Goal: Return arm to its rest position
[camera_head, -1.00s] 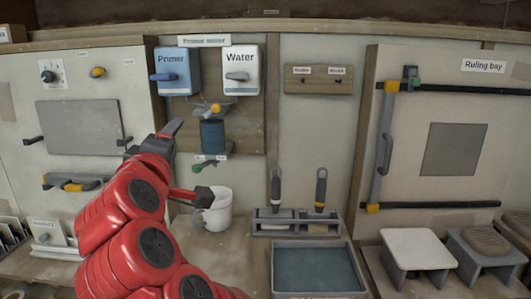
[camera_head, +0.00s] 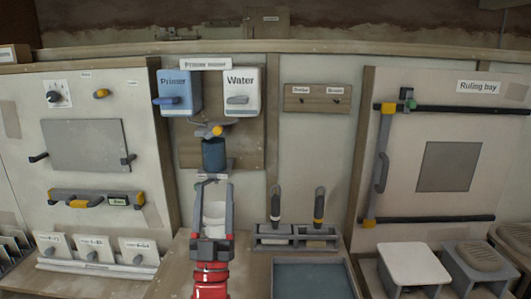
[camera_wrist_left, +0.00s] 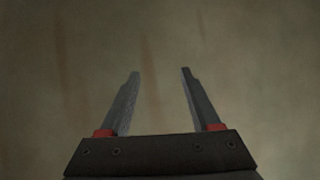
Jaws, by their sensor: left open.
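My left gripper (camera_head: 214,188) is at the lower middle of the head view, fingers pointing up the picture and spread apart. My red left arm comes in below it. The white mug (camera_head: 214,211) shows between the fingers and is partly hidden by them; I cannot tell how far behind them it is. In the left wrist view, the gripper (camera_wrist_left: 158,72) is open, with nothing between the fingers and only a plain, blurred brownish surface beyond. My right gripper is not in view.
Above the gripper is the primer mixer with its Primer box (camera_head: 179,92), Water box (camera_head: 240,90) and dark cylinder (camera_head: 214,154). Brushes stand in a holder (camera_head: 296,240) to the right, above a tray (camera_head: 312,280). Stands with cards (camera_head: 95,250) are at left.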

